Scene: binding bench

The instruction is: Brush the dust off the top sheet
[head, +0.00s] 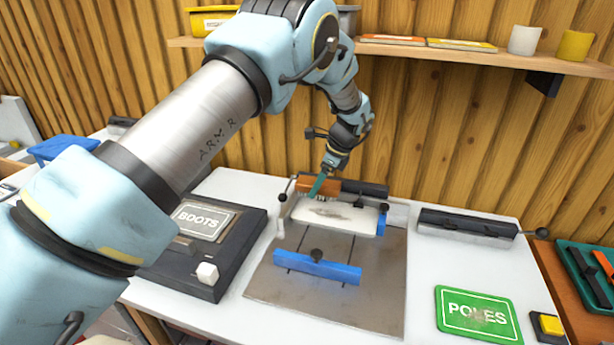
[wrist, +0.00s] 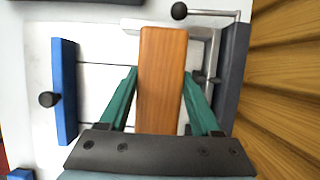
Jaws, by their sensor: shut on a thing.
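My gripper (head: 318,187) is shut on a brush with an orange-brown wooden block (head: 331,185) and pale bristles. Its two green fingers (wrist: 160,74) stand either side of the wooden block in the wrist view (wrist: 163,85). In the head view the brush is at the far left part of the white top sheet (head: 352,226), with the bristles at or just above it; contact is unclear. Dark grey dust (head: 330,212) streaks the sheet's middle. In the wrist view the brush hides the bristles and much of what lies beneath.
The sheet lies on a metal plate (head: 380,270) with a blue bar (head: 318,268) in front and a dark clamp bar behind. A shelf (head: 490,57) hangs above.

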